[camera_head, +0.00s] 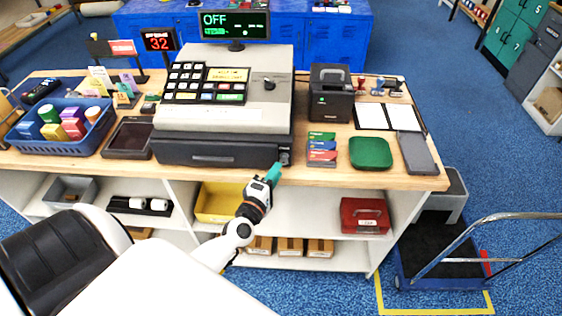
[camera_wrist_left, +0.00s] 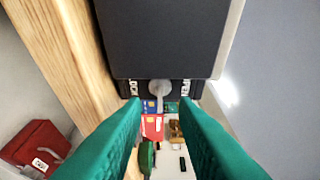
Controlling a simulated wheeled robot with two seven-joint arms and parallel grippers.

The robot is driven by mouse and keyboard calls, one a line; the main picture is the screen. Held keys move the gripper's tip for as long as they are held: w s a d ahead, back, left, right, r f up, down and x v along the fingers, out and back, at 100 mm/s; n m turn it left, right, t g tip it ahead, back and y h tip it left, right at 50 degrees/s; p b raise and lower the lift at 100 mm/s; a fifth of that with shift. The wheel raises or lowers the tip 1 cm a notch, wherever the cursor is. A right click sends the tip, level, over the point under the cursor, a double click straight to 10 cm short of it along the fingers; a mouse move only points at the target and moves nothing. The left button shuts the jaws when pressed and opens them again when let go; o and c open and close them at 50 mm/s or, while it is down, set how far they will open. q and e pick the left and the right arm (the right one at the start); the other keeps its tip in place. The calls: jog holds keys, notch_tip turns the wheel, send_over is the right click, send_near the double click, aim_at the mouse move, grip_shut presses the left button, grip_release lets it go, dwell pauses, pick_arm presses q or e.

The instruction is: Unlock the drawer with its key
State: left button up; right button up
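The cash register's dark drawer (camera_head: 215,153) is shut, its front flush under the light register body (camera_head: 225,117) on the wooden counter. A small dark lock block (camera_head: 284,157) is at the drawer's right end. In the left wrist view, a grey round-headed piece with a narrow stem (camera_wrist_left: 160,88), which looks like the key in its lock, sits between two white labels. My left gripper (camera_head: 274,171) is just in front of the lock block. Its teal fingers (camera_wrist_left: 161,106) are apart, on either side of the grey piece, with nothing visibly gripped. My right gripper is not in view.
Right of the register lie stacked cards (camera_head: 321,150), a green pad (camera_head: 370,153) and a black printer (camera_head: 331,95). A blue basket (camera_head: 60,128) stands at the left. The counter's front edge runs just below the drawer, above shelves with a yellow bin (camera_head: 217,203) and red box (camera_head: 364,216).

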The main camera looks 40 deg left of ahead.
aim_at(284, 161)
pick_arm(q)
jog(key=shift+w+a, duration=0.15)
jog(key=shift+w, duration=0.85)
jog(key=shift+w+a, duration=0.15)
jog(key=shift+w, duration=0.8)
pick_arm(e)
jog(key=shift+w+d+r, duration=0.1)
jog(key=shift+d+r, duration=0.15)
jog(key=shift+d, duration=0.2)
